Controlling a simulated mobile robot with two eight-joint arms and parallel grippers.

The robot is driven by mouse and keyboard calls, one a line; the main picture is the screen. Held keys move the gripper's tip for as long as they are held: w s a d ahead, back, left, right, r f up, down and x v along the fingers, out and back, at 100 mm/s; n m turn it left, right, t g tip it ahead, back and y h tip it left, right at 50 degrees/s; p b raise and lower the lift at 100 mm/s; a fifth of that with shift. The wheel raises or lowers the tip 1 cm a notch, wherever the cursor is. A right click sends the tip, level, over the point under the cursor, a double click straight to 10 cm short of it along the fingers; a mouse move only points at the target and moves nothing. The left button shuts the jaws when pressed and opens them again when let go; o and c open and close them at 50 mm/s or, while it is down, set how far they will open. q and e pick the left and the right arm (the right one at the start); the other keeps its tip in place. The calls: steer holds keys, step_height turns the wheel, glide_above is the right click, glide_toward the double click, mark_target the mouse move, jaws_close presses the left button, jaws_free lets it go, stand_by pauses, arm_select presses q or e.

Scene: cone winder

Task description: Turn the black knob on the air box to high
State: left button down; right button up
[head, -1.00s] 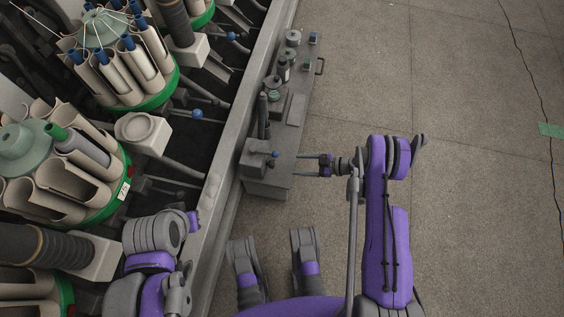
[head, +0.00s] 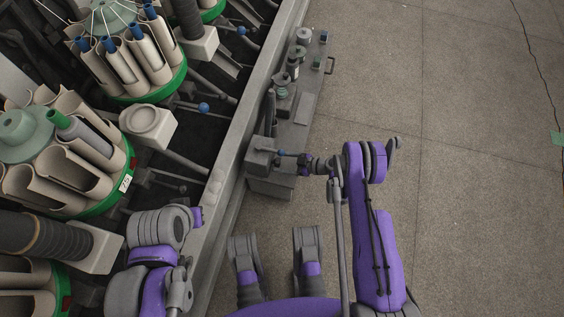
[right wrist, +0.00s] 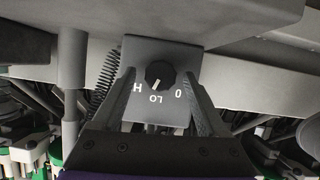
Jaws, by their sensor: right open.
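The air box is a grey box (head: 258,158) beside the machine's rail in the head view. In the right wrist view its front plate (right wrist: 140,50) faces me, with the round black knob (right wrist: 160,73) on it. White marks H, LO and 0 stand below and around the knob. The knob's pale pointer aims down and slightly left, near LO, on the H side. My right gripper (head: 290,156) is at the box's front. In the right wrist view its open fingers (right wrist: 161,78) stand either side of the knob, with gaps visible. My left gripper's fingers do not show.
A grey rail (head: 232,150) runs along the machine, with green-based cone holders (head: 65,165) at left. A grey bench with small fittings (head: 300,90) lies behind the box.

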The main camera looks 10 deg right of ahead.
jaws_close()
stand_by(0.3)
steer(key=shift+w+d+m+g+y, duration=0.15)
steer(key=shift+m+g+y, duration=0.45)
steer(key=shift+m+g, duration=0.95)
steer(key=shift+m+t, duration=0.25)
steer(key=shift+m, duration=0.2)
jaws_free()
